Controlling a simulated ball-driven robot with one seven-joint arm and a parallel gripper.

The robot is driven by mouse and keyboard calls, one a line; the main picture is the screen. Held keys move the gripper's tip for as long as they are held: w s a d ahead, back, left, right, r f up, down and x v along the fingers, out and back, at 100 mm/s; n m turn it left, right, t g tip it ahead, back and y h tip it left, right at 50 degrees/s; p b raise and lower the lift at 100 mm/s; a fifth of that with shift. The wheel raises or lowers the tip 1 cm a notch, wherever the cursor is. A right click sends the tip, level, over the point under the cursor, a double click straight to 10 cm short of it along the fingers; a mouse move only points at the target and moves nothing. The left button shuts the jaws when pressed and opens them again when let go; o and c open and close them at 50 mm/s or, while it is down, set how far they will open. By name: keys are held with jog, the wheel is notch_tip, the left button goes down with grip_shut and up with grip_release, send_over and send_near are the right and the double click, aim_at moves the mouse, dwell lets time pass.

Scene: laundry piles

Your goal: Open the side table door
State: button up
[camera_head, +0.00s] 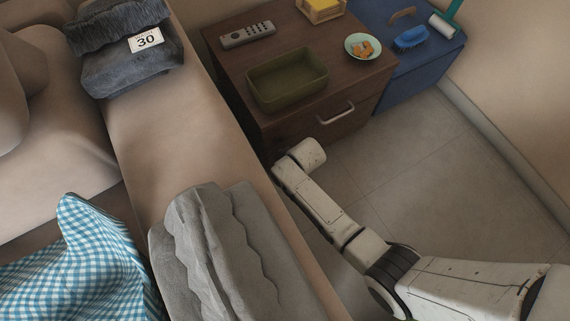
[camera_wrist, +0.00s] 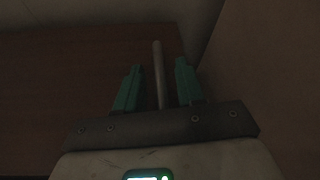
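The dark brown wooden side table (camera_head: 290,133) stands at top centre in the head view. A silver handle (camera_head: 338,113) sits on its upper front panel. The lower front is mostly hidden by my arm. In the wrist view a brown wooden panel (camera_wrist: 60,85) fills the left, and a slim metal bar handle (camera_wrist: 158,75) runs upright in the picture. My gripper (camera_wrist: 159,65) has its teal fingers apart, one on each side of this bar, with a gap visible on both sides. The gripper fingers are hidden in the head view.
A green tray (camera_head: 265,95), a remote (camera_head: 247,35) and a bowl (camera_head: 350,52) are on the table top. A blue cabinet (camera_head: 400,85) stands right of it. A couch with grey folded cloth (camera_head: 215,260) is left of my arm. Floor (camera_head: 440,160) at right is clear.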

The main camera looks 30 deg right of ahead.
jog(key=shift+w+f, duration=0.1)
jog(key=shift+f, duration=0.15)
jog(key=shift+c, duration=0.4)
grip_shut()
